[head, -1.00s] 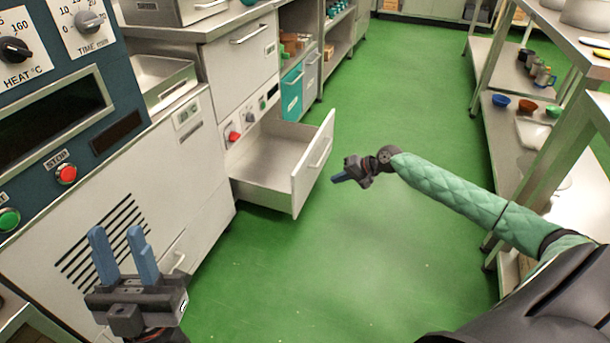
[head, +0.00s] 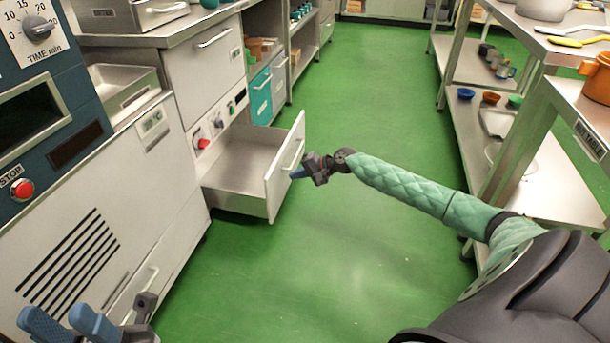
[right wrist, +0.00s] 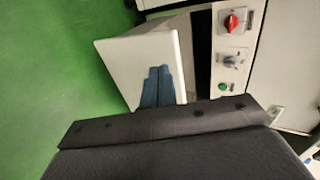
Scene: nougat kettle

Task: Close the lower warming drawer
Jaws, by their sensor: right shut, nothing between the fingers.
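The lower warming drawer (head: 245,168) is pulled out of the white cabinet below a closed upper drawer (head: 207,75). Its front panel (head: 275,190), with a bar handle, stands out over the green floor. My right gripper (head: 298,172) is shut and empty at the outer face of this panel, close to the handle; I cannot tell whether it touches. The right wrist view shows its blue fingers (right wrist: 158,86) together in front of the white panel (right wrist: 120,60). My left gripper (head: 65,322) is open and empty at the lower left, partly cut off by the frame.
A dark blue control panel (head: 80,80) with a red stop button stands at the left. A steel shelf rack (head: 535,180) with bowls and cups runs along the right. The green floor (head: 370,130) between is clear. Knobs (head: 203,143) sit on the cabinet beside the drawer.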

